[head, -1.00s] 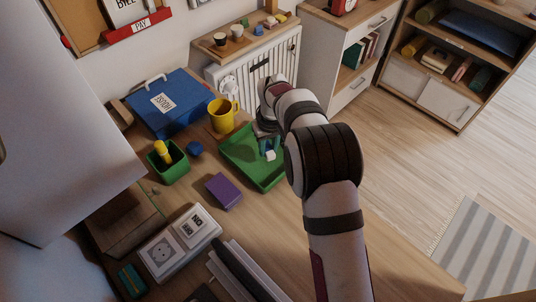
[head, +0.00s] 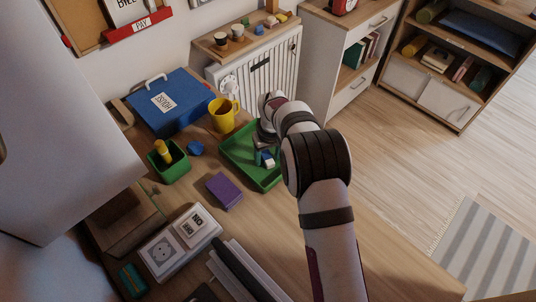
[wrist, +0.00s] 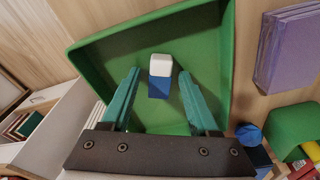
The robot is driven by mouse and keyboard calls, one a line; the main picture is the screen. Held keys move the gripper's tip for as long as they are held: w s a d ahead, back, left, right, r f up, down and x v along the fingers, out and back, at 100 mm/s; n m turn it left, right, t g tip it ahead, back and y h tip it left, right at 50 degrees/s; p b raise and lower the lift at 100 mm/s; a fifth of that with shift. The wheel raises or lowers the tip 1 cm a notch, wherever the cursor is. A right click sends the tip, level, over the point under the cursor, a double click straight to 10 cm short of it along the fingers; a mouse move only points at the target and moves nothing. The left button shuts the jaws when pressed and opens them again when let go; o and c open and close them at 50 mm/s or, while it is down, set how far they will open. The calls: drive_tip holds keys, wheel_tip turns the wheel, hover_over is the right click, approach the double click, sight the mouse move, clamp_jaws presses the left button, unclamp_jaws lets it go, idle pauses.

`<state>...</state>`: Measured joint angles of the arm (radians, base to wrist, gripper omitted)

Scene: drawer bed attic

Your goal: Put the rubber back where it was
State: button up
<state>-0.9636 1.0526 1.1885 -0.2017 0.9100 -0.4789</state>
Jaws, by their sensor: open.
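The rubber (wrist: 160,76), a small block with a white end and a blue end, lies in the green tray (wrist: 108,45) in the wrist view. In the head view the rubber (head: 267,159) shows at my gripper, and the tray (head: 238,150) stands on the desk. My gripper (wrist: 160,80) is open, with its teal fingers pointing down into the tray on either side of the rubber. A gap shows between the rubber and each finger. In the head view my gripper (head: 264,154) is over the right part of the tray, partly hidden by my arm.
A purple block (head: 224,190), a green pot (head: 170,164), a blue round thing (head: 195,148) and a yellow mug (head: 222,117) stand left of the tray. A blue case (head: 170,100) is behind them. A radiator shelf (head: 255,40) holds several small things.

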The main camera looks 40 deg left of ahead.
sight(270, 162)
wheel_tip(270, 162, up, 12)
drive_tip(key=d, duration=0.1)
drive_tip(key=w+d+r+m, duration=0.1)
drive_tip(key=d+r+m, duration=0.25)
drive_tip(key=d, duration=0.55)
drive_tip(key=w+d+r+m, duration=0.1)
drive_tip(key=d+r+m, duration=0.3)
drive_tip(key=d, duration=0.5)
drive_tip(key=s+d+r+m, duration=0.2)
drive_tip(key=s+d+m, duration=0.15)
drive_tip(key=d, duration=0.45)
drive_tip(key=s+d+r+m, duration=0.2)
drive_tip(key=s+d, duration=0.3)
drive_tip(key=d, duration=0.3)
drive_tip(key=s+d+f+m, duration=0.2)
drive_tip(key=s+d+m, duration=0.4)
drive_tip(key=s, duration=0.5)
drive_tip(key=shift+d+f+g+y, duration=0.15)
drive_tip(key=shift+f+g+y, duration=0.15)
drive_tip(key=shift+g, duration=0.1)
